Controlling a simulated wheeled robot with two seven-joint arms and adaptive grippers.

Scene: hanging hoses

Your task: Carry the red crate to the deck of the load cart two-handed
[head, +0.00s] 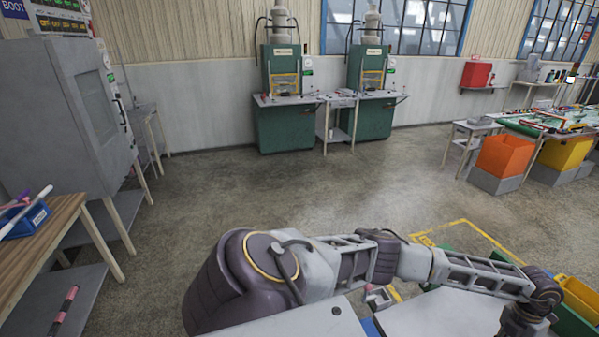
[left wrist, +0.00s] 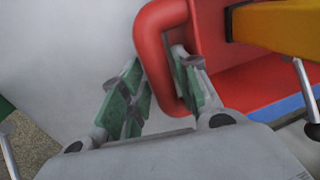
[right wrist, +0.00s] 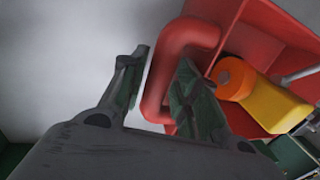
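The red crate shows in part in both wrist views, in the left wrist view (left wrist: 250,88) and in the right wrist view (right wrist: 285,25). A yellow item lies in it, and an orange round piece shows in the right wrist view. My left gripper (left wrist: 155,95) is open, one finger inside the loop of a red handle and the other outside it. My right gripper (right wrist: 160,90) is open around another stretch of red handle, with a gap on the outer finger's side. The head view shows neither the crate nor the grippers. I cannot identify the load cart.
My arm crosses the bottom of the head view. Green bins (head: 480,262) and a yellow bin (head: 582,298) stand at lower right beside yellow floor lines. A wooden table (head: 45,235) is at left, green machines (head: 283,125) at the back. The middle floor is clear.

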